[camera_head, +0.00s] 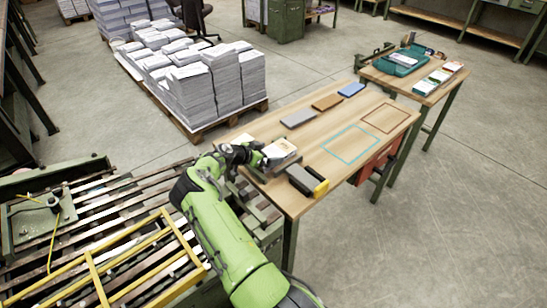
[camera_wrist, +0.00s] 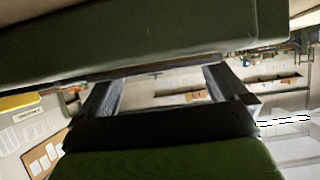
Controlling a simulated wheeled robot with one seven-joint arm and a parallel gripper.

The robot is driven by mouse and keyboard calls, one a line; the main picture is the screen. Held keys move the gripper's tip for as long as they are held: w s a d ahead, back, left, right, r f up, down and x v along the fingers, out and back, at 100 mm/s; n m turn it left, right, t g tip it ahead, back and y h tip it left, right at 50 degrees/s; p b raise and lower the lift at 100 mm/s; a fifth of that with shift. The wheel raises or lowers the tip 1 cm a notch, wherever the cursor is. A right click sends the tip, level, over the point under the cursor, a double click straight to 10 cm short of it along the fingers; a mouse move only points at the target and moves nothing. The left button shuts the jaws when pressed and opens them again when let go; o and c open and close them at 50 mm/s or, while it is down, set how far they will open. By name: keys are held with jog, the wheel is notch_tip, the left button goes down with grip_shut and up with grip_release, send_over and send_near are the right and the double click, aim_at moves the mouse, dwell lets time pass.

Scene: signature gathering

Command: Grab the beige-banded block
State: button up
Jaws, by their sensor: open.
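A block with a pale beige-and-grey top (camera_head: 281,148) lies near the left edge of the wooden table; it looks like the beige-banded block, but its band is too small to make out. My gripper (camera_head: 264,160) is at its left side, close to it; I cannot tell whether they touch. In the wrist view the two dark fingers of my gripper (camera_wrist: 168,88) stand wide apart with nothing clearly between them. A wide dark green surface (camera_wrist: 140,35) fills the top of that view.
A black-and-yellow block (camera_head: 308,181) sits at the table's near edge. Grey (camera_head: 298,118), brown (camera_head: 327,102) and blue (camera_head: 351,89) flat pieces lie along the back. Teal (camera_head: 350,143) and brown (camera_head: 384,118) outlines mark bare tabletop. Paper stacks (camera_head: 195,88) stand behind.

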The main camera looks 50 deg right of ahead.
jog(key=shift+x, duration=1)
